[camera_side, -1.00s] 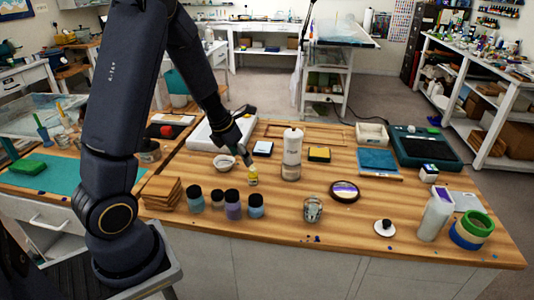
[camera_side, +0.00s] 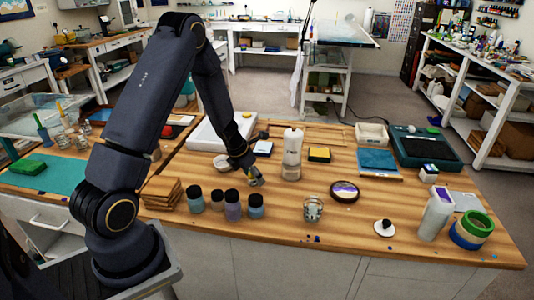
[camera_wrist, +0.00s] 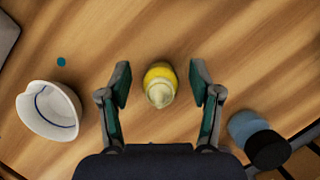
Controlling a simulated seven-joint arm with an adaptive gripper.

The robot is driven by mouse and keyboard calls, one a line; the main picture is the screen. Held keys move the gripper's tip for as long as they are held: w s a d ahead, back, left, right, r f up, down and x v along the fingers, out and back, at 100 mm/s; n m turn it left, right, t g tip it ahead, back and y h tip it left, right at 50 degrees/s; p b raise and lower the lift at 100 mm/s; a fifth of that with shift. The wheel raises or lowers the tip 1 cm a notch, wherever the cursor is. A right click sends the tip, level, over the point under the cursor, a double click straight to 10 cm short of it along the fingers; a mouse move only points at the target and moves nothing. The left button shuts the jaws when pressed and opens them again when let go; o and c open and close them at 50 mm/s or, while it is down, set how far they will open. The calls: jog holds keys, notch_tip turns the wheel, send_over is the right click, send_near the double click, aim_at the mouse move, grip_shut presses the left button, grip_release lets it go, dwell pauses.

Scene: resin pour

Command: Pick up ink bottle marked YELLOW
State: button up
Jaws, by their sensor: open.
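The small yellow ink bottle (camera_wrist: 160,74) with a pale cap stands on the wooden table in the wrist view, seen from above. Its label cannot be read. My gripper (camera_wrist: 160,82) is open, with one finger on each side of the bottle and a gap on both sides. In the side view my gripper (camera_side: 257,181) is low over the table and hides most or all of the bottle.
A white bowl (camera_wrist: 48,110) is left of the fingers and a blue jar with a black lid (camera_wrist: 258,138) is at right. In the side view, several dark-lidded jars (camera_side: 233,205) stand in front and a tall white bottle (camera_side: 291,158) stands to the right.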

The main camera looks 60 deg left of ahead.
grip_shut()
dwell(0.3)
jog(key=shift+r, duration=0.1)
